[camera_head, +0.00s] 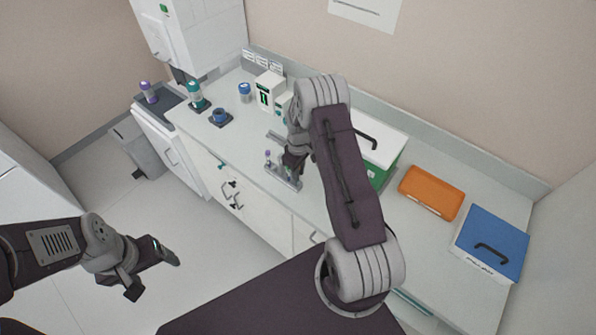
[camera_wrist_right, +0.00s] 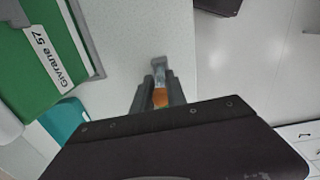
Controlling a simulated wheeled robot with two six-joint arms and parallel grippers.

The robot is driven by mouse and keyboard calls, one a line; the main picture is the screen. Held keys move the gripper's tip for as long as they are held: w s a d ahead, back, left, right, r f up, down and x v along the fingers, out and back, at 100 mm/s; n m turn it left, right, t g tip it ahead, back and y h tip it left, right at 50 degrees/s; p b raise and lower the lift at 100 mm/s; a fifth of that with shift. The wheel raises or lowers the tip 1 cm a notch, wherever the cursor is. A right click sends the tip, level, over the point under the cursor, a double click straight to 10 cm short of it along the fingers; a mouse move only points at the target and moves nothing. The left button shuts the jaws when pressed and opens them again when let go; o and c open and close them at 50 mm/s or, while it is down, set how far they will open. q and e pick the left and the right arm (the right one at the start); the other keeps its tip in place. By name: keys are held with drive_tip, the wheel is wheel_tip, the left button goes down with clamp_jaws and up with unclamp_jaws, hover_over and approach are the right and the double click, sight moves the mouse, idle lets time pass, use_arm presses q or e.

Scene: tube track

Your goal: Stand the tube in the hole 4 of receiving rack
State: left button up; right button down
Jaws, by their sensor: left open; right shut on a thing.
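My right gripper (camera_head: 291,162) is low over the counter's front part, beside a grey rack (camera_head: 287,180). It also shows in the right wrist view (camera_wrist_right: 160,97), shut on a tube (camera_wrist_right: 160,98) with an orange section between the fingers. A greyish end of the tube shows beyond the fingertips. The rack holds small purple-topped tubes (camera_head: 267,156) at its left end. A second grey rack-like strip (camera_head: 275,136) lies behind it, partly covered by my arm. Hole numbers cannot be read. My left gripper (camera_head: 153,275) is open and empty, over the floor left of the counter.
A green and white box (camera_head: 388,160) stands right of my right arm. An orange case (camera_head: 431,192) and a blue box (camera_head: 491,243) sit farther right. Teal (camera_head: 194,95) and blue (camera_head: 220,115) items stand at the counter's left. Floor lies beyond the counter edge.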

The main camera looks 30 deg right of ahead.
drive_tip(key=shift+f, duration=0.1)
drive_tip(key=shift+f+b, duration=0.55)
drive_tip(key=shift+b, duration=0.05)
drive_tip(key=c, duration=1.3)
unclamp_jaws()
drive_tip(key=shift+o, duration=0.2)
drive_tip(key=shift+r, duration=0.1)
